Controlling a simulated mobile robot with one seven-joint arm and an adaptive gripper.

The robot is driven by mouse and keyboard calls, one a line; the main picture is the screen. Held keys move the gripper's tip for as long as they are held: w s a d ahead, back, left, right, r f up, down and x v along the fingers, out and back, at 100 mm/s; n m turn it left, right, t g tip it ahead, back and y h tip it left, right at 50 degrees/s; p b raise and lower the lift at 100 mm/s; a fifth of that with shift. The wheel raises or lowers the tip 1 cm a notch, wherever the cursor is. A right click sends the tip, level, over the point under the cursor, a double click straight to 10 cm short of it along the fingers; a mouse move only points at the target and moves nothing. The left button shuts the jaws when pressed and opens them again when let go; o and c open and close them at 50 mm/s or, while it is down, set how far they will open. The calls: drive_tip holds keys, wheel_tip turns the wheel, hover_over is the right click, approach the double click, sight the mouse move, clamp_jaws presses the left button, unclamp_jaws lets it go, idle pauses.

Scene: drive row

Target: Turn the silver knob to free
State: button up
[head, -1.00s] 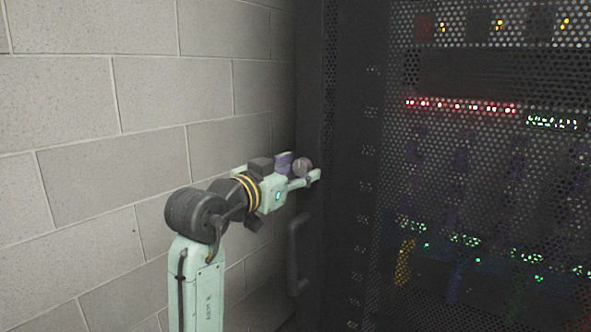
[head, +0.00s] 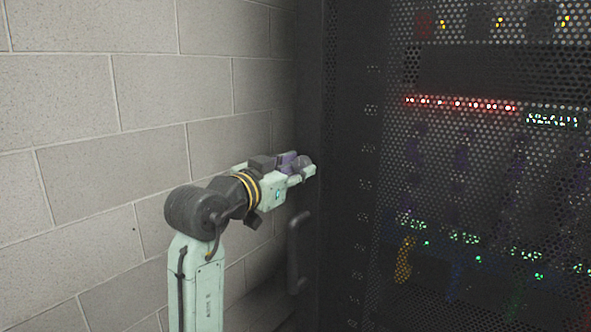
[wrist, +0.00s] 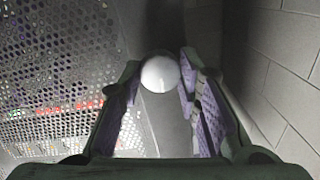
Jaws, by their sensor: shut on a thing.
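The silver knob (wrist: 160,72) is round and pale. It shows between the fingertips in the wrist view and is mostly hidden by the fingers in the head view (head: 303,161). My gripper (head: 304,170) is at the dark cabinet door's left edge, shut on the knob. In the wrist view my gripper (wrist: 160,78) has its purple-padded fingers on both sides of it. A faint line shows on the knob's face; no free or locked marking can be read.
A dark vertical door handle (head: 297,252) is just below my gripper. The perforated cabinet door (head: 470,190), with lit equipment behind it, fills the right. A block wall (head: 90,110) stands close on the left.

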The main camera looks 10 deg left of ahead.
drive_tip(key=m+b, duration=0.4)
drive_tip(key=shift+f+m, duration=0.15)
drive_tip(key=shift+m, duration=0.25)
drive_tip(key=m+b, duration=0.2)
drive_tip(key=m, duration=0.2)
drive_tip(key=shift+m+b, duration=0.4)
drive_tip(key=m+b, duration=0.2)
drive_tip(key=m, duration=0.2)
drive_tip(key=shift+h, duration=0.3)
drive_tip(key=shift+m+b, duration=0.55)
drive_tip(key=shift+m, duration=1.65)
drive_tip(key=shift+r, duration=0.2)
drive_tip(key=o, duration=1.1)
drive_tip(key=shift+o, duration=0.2)
drive_tip(key=v, duration=1.2)
